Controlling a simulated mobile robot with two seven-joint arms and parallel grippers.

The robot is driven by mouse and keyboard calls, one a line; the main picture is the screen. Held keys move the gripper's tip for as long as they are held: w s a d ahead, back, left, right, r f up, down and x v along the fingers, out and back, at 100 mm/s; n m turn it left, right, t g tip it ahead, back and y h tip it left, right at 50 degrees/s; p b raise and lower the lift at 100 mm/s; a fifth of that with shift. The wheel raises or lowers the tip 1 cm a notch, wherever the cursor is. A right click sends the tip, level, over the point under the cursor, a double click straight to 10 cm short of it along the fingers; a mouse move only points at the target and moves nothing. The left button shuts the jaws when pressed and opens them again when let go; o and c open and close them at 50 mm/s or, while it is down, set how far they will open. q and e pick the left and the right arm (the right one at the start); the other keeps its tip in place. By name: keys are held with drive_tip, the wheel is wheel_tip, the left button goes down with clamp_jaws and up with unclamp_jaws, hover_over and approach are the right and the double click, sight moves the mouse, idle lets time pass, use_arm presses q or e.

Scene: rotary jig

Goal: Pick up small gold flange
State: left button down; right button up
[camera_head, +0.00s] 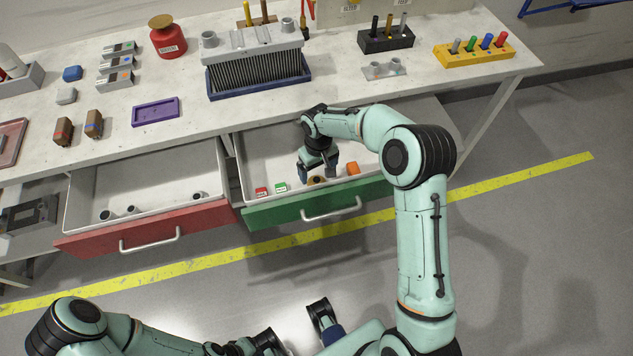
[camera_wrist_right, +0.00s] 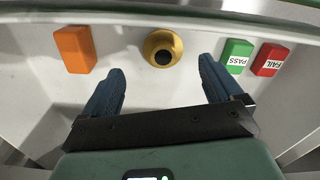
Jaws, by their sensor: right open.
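The small gold flange (camera_wrist_right: 163,41) lies on the floor of the open green-fronted drawer (camera_head: 320,207), a round gold ring with a dark centre hole. In the head view the flange (camera_head: 317,180) is partly hidden by my right gripper (camera_head: 318,174). My right gripper is open and empty, reaching down into the drawer. In the right wrist view its two blue fingers (camera_wrist_right: 161,70) are spread wide, and the flange appears just beyond the tips, roughly centred between them. My left arm is at the bottom of the head view; its jaw state is unclear.
An orange block (camera_wrist_right: 75,49) lies left of the flange in the wrist view. A green PASS block (camera_wrist_right: 236,55) and a red FAIL block (camera_wrist_right: 269,60) lie to the right. The red-fronted drawer (camera_head: 150,228) is also open. The workbench (camera_head: 180,85) stands behind.

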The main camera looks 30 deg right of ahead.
sight(317, 179)
drive_tip(key=shift+a+f, duration=0.2)
drive_tip(key=shift+f, duration=2.55)
drive_tip(key=c, duration=1.2)
drive_tip(key=shift+r, duration=0.1)
drive_tip(key=shift+c, duration=0.5)
drive_tip(key=shift+r, duration=0.1)
